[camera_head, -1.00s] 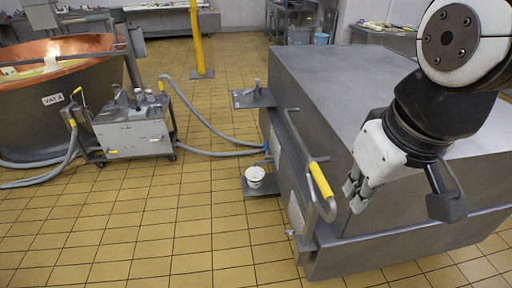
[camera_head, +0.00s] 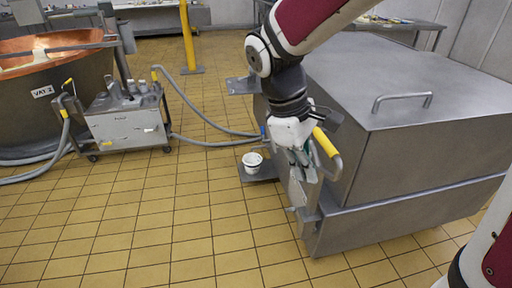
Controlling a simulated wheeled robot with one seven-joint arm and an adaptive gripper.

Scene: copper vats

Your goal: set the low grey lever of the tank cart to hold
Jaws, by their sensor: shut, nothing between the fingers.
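The tank cart (camera_head: 405,165) is the big steel box on the right, with a yellow-gripped bar (camera_head: 325,143) on its near left side. A small grey piece low on that side (camera_head: 290,209) may be the low lever; it is too small to tell its setting. My gripper (camera_head: 303,180) points down beside the cart's left side, next to the yellow-gripped bar and above this grey piece. Its fingers are shut and empty. It hides part of the side panel, and I cannot tell whether it touches the bar.
A white bucket (camera_head: 252,160) stands on a low grey shelf (camera_head: 262,174) at the cart's left side. A small pump cart (camera_head: 125,127) with hoses stands by the copper vat (camera_head: 45,95). A yellow post (camera_head: 188,38) rises behind. The tiled floor in front is clear.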

